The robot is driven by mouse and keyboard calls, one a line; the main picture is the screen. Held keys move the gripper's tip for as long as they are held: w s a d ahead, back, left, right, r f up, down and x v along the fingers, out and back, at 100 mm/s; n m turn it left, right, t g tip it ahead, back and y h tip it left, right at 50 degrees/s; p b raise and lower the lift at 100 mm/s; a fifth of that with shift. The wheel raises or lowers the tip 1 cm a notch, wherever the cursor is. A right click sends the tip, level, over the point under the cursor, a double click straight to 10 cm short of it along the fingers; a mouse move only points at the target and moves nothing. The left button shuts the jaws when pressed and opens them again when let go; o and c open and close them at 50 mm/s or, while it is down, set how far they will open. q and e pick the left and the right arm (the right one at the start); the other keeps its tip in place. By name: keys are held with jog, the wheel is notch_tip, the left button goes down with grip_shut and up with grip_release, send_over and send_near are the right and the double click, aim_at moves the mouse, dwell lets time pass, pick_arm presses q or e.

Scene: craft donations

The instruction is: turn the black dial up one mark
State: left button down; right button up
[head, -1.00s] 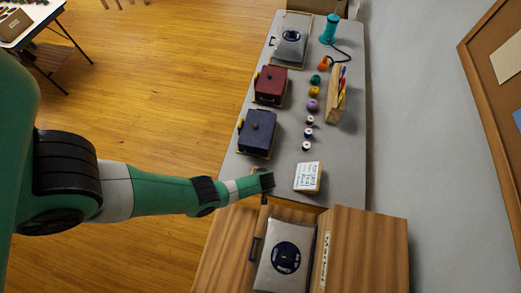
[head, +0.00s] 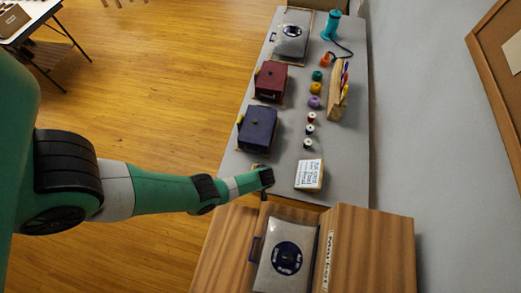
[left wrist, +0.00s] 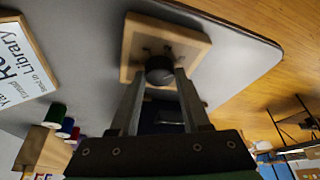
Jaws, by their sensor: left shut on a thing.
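The black dial (left wrist: 159,70) shows in the left wrist view, on a square light-wood board (left wrist: 192,42) with small dark marks along the dial's far side. My left gripper (left wrist: 160,76) is shut on the dial, one finger on each side of it. In the head view my left gripper (head: 266,180) is at the left edge of the grey table, left of the white sign. The dial is hidden there by my arm. Which mark the dial points to is too small to tell. My right gripper is in neither view.
A white framed sign (head: 309,175) stands close right of my left gripper. A navy box (head: 257,129) and a red box (head: 270,82) lie further along the grey table (head: 285,170). Thread spools (head: 309,130) stand beyond the sign. A wooden cabinet (head: 222,250) is in front.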

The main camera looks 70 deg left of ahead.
pick_arm(q)
jog(key=shift+s+m, duration=0.1)
jog(key=shift+m, duration=0.2)
jog(key=m+t, duration=0.1)
jog(key=m, duration=0.1)
jog(key=m+p, duration=0.1)
jog(key=m, duration=0.1)
jog(key=shift+s+a+t+h, duration=0.1)
jog(key=shift+s+t+h, duration=0.05)
jog(key=shift+t+h, duration=0.25)
jog(key=shift+m+t+h+p, duration=0.5)
jog(key=shift+m+t, duration=0.1)
jog(key=shift+m, duration=1.5)
jog(key=shift+c, duration=1.9)
grip_release()
jog(key=p+v, duration=0.6)
jog(key=v, duration=0.5)
jog(key=shift+r+p, duration=0.25)
jog(key=shift+p, duration=0.1)
